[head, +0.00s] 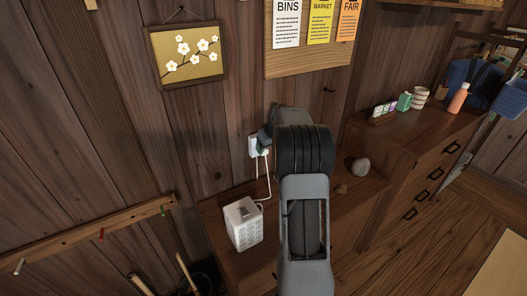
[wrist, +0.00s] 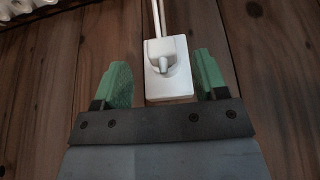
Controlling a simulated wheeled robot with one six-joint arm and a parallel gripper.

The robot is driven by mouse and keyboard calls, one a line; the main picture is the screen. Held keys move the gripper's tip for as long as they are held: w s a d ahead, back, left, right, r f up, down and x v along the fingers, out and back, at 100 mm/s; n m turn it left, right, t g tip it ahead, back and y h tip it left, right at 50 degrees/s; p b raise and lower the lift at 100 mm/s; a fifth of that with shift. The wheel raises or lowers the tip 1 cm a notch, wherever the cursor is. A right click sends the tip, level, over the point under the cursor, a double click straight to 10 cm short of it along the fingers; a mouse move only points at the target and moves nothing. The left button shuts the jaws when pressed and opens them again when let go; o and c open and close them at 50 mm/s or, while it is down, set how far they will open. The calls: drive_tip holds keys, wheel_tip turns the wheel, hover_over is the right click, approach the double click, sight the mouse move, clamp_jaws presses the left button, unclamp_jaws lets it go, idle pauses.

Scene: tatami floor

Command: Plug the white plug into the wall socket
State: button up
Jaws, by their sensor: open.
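The white plug (wrist: 162,58) sits at the white wall socket (wrist: 170,88) in the wrist view, with its body against the socket's face and its cord running up the picture. I cannot tell how deep its pins are. My gripper (wrist: 162,80) has its two green fingers apart, one on each side of the socket and plug, with visible gaps. In the head view the socket (head: 253,146) is on the wooden wall, partly hidden by my arm, and a white cord (head: 268,178) hangs below it. The fingers (head: 262,145) are mostly hidden there.
A white box-shaped device (head: 243,223) stands on the low wooden cabinet under the socket. A round stone (head: 360,167) lies right of my arm. A peg rail (head: 95,232) is at lower left. A framed blossom picture (head: 187,55) hangs above left.

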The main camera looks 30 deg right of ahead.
sight(266, 154)
drive_tip(key=shift+x, duration=1.8)
drive_tip(key=shift+c, duration=0.5)
drive_tip(key=c, duration=0.9)
drive_tip(key=shift+s, duration=0.1)
drive_tip(key=shift+c, duration=0.2)
drive_tip(key=shift+s+r, duration=0.15)
drive_tip(key=shift+r, duration=0.05)
wheel_tip(266, 154, up, 6)
drive_tip(key=s+a+b, duration=0.1)
drive_tip(key=s+b, duration=0.3)
drive_tip(key=s, duration=1.5)
drive_tip(key=shift+s+r+b, duration=0.3)
drive_tip(key=shift+b, duration=0.1)
drive_tip(key=shift+a, duration=0.1)
